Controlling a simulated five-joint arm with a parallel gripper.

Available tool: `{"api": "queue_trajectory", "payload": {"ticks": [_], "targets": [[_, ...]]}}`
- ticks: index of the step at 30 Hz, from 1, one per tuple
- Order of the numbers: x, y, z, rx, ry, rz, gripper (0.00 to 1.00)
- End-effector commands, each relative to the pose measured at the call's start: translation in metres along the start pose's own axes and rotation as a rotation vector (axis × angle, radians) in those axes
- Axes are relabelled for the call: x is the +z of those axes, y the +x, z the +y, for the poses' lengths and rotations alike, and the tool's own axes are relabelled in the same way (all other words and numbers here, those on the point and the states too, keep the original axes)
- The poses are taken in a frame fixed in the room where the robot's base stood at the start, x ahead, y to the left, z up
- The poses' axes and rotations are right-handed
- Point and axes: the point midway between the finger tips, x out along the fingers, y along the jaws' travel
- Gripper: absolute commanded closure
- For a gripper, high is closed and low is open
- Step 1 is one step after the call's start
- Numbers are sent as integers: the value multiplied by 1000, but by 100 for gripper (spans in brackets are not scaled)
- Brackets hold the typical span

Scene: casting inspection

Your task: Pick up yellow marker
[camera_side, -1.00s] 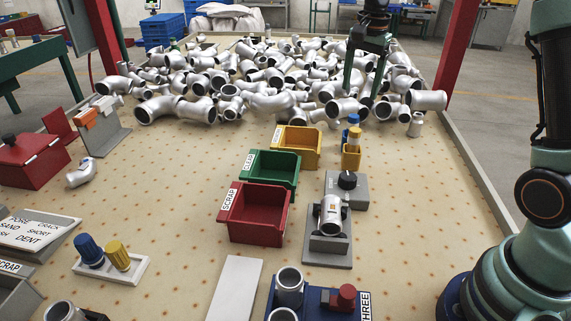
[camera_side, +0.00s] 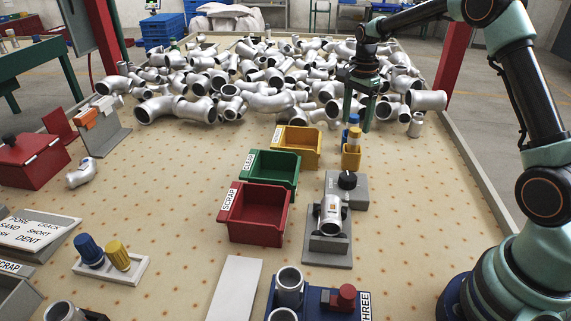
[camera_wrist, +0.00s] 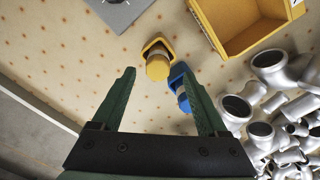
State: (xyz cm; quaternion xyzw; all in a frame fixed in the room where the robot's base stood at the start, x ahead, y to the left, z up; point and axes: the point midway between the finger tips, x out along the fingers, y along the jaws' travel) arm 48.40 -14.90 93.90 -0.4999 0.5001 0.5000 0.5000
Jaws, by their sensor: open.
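The yellow marker (camera_side: 354,136) stands upright in a small yellow holder (camera_side: 351,160), right of the yellow bin. The marker also shows from above in the wrist view (camera_wrist: 158,67), between and beyond the fingertips. A blue marker (camera_side: 353,119) in a blue holder is just behind it; the wrist view shows it (camera_wrist: 183,98) close to the right finger. My gripper (camera_side: 357,124) has its green fingers spread, pointing down, empty. It is above and behind the yellow marker, apart from it as far as I can tell. The right finger partly hides the blue holder in the wrist view.
A heap of silver pipe castings (camera_side: 260,80) lies behind the markers. Yellow (camera_side: 297,147), green (camera_side: 270,170) and red (camera_side: 257,214) bins stand to the left. A grey fixture (camera_side: 330,225) holds a casting in front. The table right of the holders is clear.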

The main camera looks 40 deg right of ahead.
Motion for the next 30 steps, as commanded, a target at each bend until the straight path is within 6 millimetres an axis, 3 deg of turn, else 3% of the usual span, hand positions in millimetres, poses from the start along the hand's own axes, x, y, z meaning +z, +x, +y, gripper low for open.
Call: {"api": "queue_trajectory", "payload": {"ticks": [9, 18, 20, 24, 25, 30], "targets": [[1, 42, 4, 2, 0, -1, 24], [1, 47, 3, 0, -1, 0, 24], [1, 47, 3, 0, -1, 0, 43], [1, 47, 3, 0, -1, 0, 96], [1, 47, 3, 0, -1, 0, 100], [0, 46, 3, -1, -1, 0, 100]]}}
